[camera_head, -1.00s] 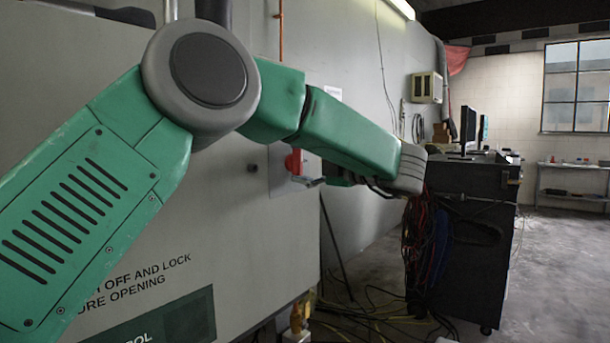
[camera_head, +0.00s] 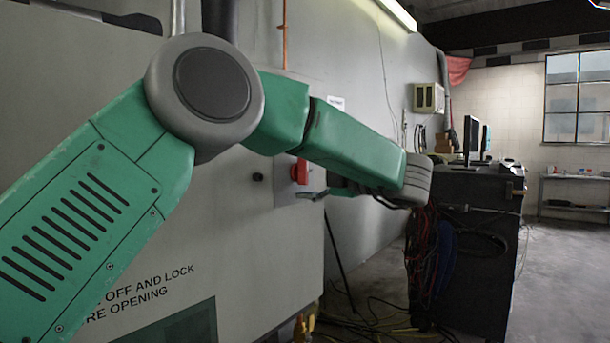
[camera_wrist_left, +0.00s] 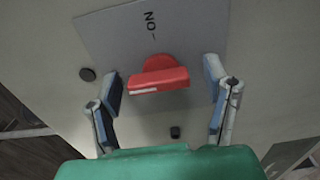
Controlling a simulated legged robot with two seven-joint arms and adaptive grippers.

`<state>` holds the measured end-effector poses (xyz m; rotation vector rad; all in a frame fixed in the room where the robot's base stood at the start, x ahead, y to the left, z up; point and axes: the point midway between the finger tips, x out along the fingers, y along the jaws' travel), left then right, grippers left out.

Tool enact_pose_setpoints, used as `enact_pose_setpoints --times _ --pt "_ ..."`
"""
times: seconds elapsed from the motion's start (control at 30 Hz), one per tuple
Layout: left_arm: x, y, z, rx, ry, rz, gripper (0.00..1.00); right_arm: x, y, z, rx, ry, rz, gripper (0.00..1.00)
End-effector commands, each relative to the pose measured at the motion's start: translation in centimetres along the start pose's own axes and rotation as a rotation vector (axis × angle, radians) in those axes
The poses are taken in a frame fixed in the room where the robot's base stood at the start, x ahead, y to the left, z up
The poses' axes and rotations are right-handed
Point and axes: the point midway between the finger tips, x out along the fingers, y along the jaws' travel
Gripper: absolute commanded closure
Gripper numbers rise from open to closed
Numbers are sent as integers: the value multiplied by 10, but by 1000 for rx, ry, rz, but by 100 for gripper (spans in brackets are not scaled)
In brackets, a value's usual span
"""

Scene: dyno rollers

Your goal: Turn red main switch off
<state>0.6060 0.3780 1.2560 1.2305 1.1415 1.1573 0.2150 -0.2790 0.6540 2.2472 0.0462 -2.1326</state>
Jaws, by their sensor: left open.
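The red main switch (camera_head: 300,171) is on the side of the grey cabinet, partly hidden by my left arm in the head view. In the left wrist view the red switch handle (camera_wrist_left: 158,81) sits on a grey plate (camera_wrist_left: 100,35) marked "ON". My left gripper (camera_head: 311,194) is open beside the switch. In the wrist view its two blue-grey fingers (camera_wrist_left: 161,84) stand one on each side of the handle, with a gap to it on both sides. My right gripper is not in view.
The grey cabinet (camera_head: 150,230) fills the left. A dark knob (camera_wrist_left: 87,74) and a small black piece (camera_wrist_left: 175,132) are near the switch. A black cart (camera_head: 475,260) with hanging cables stands at right. Cables lie on the floor; floor farther right is clear.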

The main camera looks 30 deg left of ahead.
Motion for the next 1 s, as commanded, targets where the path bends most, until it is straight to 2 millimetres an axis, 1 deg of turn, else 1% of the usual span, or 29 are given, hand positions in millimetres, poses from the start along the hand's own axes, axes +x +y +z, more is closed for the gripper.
enact_pose_setpoints --times 0.17,0.4,0.53,0.6,0.7,1.0 --pt "-26 -1 2 2 -4 2 31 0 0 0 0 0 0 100" --pt "-76 -3 3 1 -2 -1 31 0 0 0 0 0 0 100" --pt "-97 -3 3 1 -1 -2 31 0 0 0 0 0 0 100" --pt "-104 -3 3 1 0 -3 31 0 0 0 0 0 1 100" --pt "-109 -4 3 2 0 -4 31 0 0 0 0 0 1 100" --pt "-112 -3 3 2 1 -3 31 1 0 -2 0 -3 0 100"
